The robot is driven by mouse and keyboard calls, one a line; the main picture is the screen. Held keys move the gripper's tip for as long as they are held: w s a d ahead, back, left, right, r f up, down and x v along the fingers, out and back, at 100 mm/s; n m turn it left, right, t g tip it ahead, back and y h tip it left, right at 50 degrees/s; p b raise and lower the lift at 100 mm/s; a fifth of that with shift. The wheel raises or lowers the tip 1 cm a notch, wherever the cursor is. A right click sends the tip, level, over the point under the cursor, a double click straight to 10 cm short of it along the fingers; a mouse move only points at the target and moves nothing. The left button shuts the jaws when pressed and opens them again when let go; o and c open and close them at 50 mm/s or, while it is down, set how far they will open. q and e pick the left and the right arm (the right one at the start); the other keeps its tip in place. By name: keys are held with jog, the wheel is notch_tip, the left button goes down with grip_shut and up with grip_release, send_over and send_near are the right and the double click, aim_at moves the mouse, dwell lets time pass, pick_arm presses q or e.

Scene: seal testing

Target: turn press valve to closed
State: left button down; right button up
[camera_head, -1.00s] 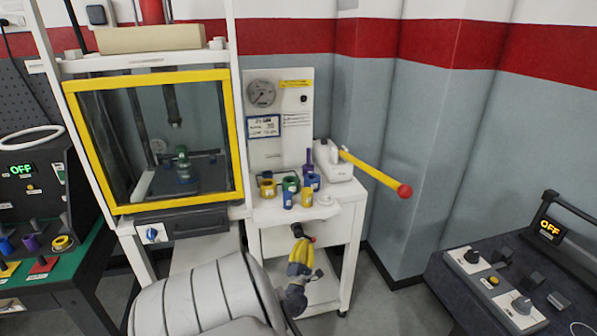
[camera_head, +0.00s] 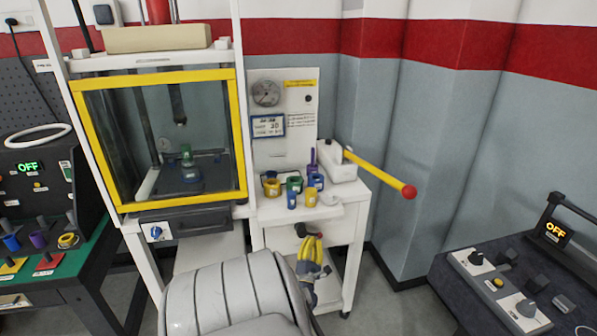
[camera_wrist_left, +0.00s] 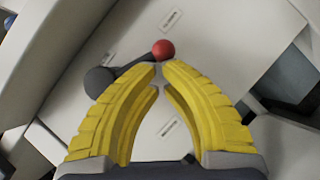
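The press valve appears as a dark lever on a round dark hub (camera_wrist_left: 98,82) with a red ball knob (camera_wrist_left: 163,49), on a pale panel in the left wrist view. In the head view a dark part of the lever (camera_head: 302,229) shows under the cart's top, just above my fingers. My left gripper (camera_wrist_left: 161,68) has yellow fingers with tips together and nothing visible between them. The red knob lies just beyond the tips; whether they touch the lever is unclear. The left gripper also shows in the head view (camera_head: 311,241). My right gripper is out of view.
The yellow-framed press window (camera_head: 243,130) stands left of a gauge (camera_head: 266,93). Several coloured fittings (camera_head: 312,197) crowd the cart top. A yellow pump handle (camera_head: 375,172) sticks out right.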

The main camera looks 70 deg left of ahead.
pick_arm(q)
jog(key=shift+w+r+n, duration=0.2)
jog(key=shift+r+n, duration=0.05)
jog(key=shift+n, duration=0.05)
jog(key=shift+w+r+n+g+y, duration=0.25)
jog(key=shift+n+g+y, duration=0.35)
jog(key=shift+n, duration=0.3)
jog(key=shift+w+r, duration=0.2)
jog(key=shift+r, duration=0.15)
jog(key=shift+d, duration=0.1)
jog(key=v, duration=1.2)
dwell(0.3)
